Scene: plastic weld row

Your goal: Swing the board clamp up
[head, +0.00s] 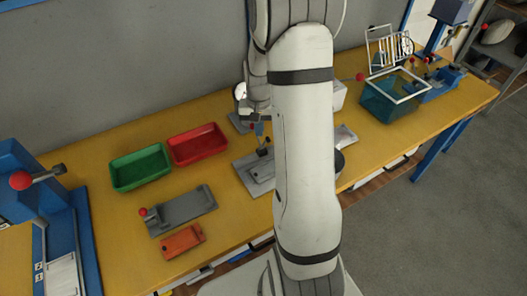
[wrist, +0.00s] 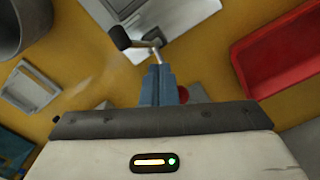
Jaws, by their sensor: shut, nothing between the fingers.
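The board clamp appears to be the small lever with a black grip (wrist: 118,37) and a bare metal arm (wrist: 143,44), beside a grey plate (wrist: 165,12) in the wrist view. In the head view its grey base plate (head: 246,172) lies on the bench, partly hidden by my arm. My gripper (wrist: 158,70) has blue fingers, shut and empty, with their tips close to the metal arm's bent end. I cannot tell whether they touch it. In the head view my gripper (head: 259,129) is just above the clamp. The lever's pivot is not clear.
A red bin (head: 198,146) and a green bin (head: 141,171) stand left of the clamp. A grey fixture (head: 187,208) with a red knob and an orange tray (head: 183,241) lie nearer. A blue clear bin (head: 388,106) stands right. A grey cylinder (wrist: 20,25) shows in the wrist view.

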